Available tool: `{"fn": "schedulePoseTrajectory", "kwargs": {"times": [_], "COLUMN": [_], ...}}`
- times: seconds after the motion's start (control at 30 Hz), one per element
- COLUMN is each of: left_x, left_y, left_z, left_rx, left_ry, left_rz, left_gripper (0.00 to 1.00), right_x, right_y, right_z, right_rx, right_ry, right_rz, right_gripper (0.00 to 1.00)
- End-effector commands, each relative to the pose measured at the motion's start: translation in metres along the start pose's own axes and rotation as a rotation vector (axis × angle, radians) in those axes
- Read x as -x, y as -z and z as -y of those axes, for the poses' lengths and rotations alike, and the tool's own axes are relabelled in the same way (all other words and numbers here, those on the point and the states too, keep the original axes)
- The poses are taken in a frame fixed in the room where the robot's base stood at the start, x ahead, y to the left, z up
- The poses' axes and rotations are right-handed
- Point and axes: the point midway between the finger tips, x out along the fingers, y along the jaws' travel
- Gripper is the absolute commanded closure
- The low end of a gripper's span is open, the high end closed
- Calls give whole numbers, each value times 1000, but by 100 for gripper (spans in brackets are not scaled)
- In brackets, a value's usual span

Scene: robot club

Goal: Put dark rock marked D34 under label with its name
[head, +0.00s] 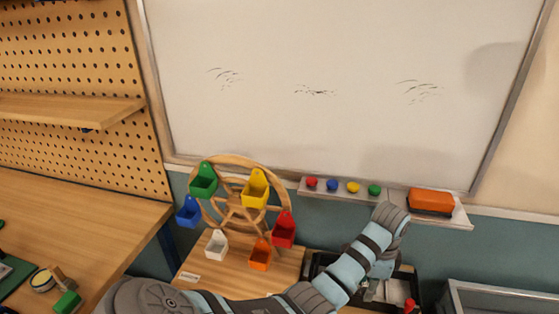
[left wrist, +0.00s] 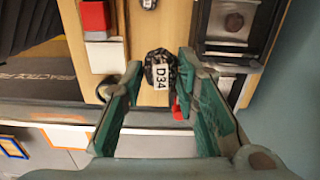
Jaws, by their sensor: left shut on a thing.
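A dark rock (left wrist: 156,54) with a white tag reading D34 (left wrist: 160,76) shows in the left wrist view. It sits between the green-padded fingertips of my left gripper (left wrist: 160,78), which is shut on it. A light wooden top lies beyond the rock. In the head view my left arm reaches across the bottom to the right, and its wrist bends down by a dark tray; the rock cannot be made out there. I cannot read any label bearing the rock's name. My right gripper is not in view.
A toy wheel with coloured buckets (head: 255,190) stands on a wooden table, with a small white label (head: 190,277) at the table's front left. A dark tray (head: 318,262) lies beside my wrist. A whiteboard ledge (head: 330,190) holds coloured magnets and an orange eraser (head: 431,202).

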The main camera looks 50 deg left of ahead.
Motion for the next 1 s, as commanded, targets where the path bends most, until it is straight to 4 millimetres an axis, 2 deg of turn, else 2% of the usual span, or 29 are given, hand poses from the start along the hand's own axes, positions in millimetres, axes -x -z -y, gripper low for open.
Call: {"fn": "schedulePoseTrajectory", "kwargs": {"times": [0.03, 0.13, 0.27, 0.37, 0.4, 0.6, 0.7, 0.87, 1.0], "left_x": [22, 21, 13, -12, -27, -98, -126, -151, -180], "left_y": [-1, -4, -8, -10, -11, -11, -9, -9, -9], "left_z": [0, 0, 1, 2, 2, 1, 1, 1, 1], "left_rx": [-44, -73, -62, -58, -57, -57, -58, -59, -59], "left_ry": [1, -1, -1, -1, -1, -6, -3, -2, -2], "left_rz": [-1, -1, -1, 0, 0, 3, 1, 1, 1], "left_gripper": [100, 100, 100, 100, 100, 100, 100, 100, 100], "right_x": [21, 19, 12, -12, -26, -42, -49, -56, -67], "right_y": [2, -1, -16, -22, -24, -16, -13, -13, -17], "right_z": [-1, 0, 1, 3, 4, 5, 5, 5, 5], "right_rx": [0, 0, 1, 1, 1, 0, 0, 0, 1], "right_ry": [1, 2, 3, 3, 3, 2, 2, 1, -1], "right_rz": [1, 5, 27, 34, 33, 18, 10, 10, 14], "right_gripper": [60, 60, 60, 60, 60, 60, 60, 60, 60]}}
